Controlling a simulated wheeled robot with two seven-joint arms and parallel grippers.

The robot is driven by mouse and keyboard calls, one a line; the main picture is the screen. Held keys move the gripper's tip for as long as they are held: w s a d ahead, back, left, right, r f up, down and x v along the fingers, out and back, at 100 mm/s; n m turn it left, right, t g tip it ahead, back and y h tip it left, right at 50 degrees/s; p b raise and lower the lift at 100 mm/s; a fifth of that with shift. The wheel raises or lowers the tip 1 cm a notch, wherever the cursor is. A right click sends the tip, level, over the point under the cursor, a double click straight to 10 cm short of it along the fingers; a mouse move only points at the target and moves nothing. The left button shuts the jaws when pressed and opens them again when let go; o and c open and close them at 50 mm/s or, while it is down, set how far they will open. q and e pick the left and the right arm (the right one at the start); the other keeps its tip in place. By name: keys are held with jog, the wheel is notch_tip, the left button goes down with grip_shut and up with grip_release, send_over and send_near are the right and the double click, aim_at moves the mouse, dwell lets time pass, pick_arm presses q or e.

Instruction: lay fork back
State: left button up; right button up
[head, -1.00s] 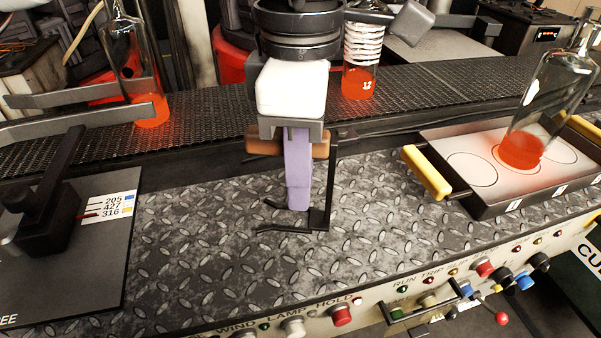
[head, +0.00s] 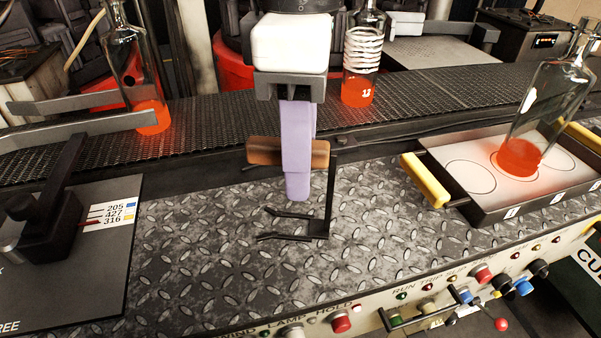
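The fork has a brown wooden handle (head: 263,151), a thin black upright at its right end and two black tines pointing left, which appear to rest on the diamond-plate deck (head: 200,250). My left gripper (head: 298,190), with a white body and purple fingers, points down over the handle. The near finger crosses in front of the handle at about mid-length, and the far finger is mostly hidden behind it. The fingers appear open, straddling the handle without holding it. My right gripper is not in view.
A tray (head: 480,207) with yellow handles holds a glass bottle (head: 545,110) at right. A dark panel with a lever block (head: 45,220) is at left. Behind runs a mesh conveyor (head: 220,115) with red-bottomed glassware. Buttons and knobs line the front edge. Deck around the fork is clear.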

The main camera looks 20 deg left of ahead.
pick_arm(q)
notch_tip(320, 180, up, 8)
jog(key=shift+f+p, duration=0.1)
jog(key=shift+p, duration=0.4)
